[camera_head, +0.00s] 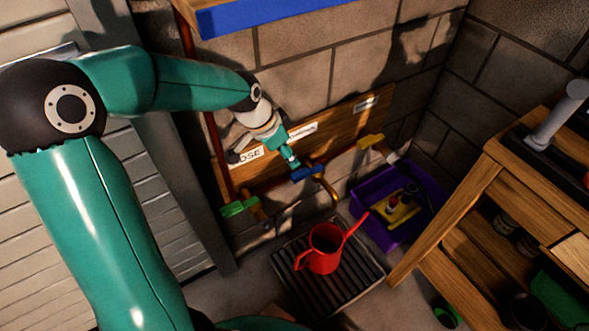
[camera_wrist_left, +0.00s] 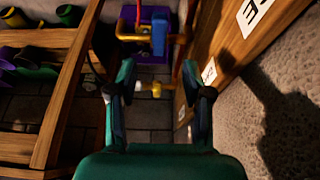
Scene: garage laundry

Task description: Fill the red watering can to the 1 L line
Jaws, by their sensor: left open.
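The red watering can (camera_head: 323,262) stands upright on a slatted drain grate (camera_head: 291,257), below the wall taps. The blue tap handle (camera_head: 307,173) sits above a brass spout (camera_head: 328,190) that points down towards the can. No water stream shows, and the can's inside and its line cannot be made out. My left gripper (camera_head: 293,163) is close to the blue handle. In the left wrist view its fingers (camera_wrist_left: 158,80) are spread, with the blue handle (camera_wrist_left: 158,38) ahead, beyond the fingertips. Whether they touch it cannot be told. My right gripper is not in view.
A wooden label board (camera_head: 340,120) runs behind. A purple crate (camera_head: 377,231) stands right of the grate; a wooden workbench (camera_head: 440,220) is further right.

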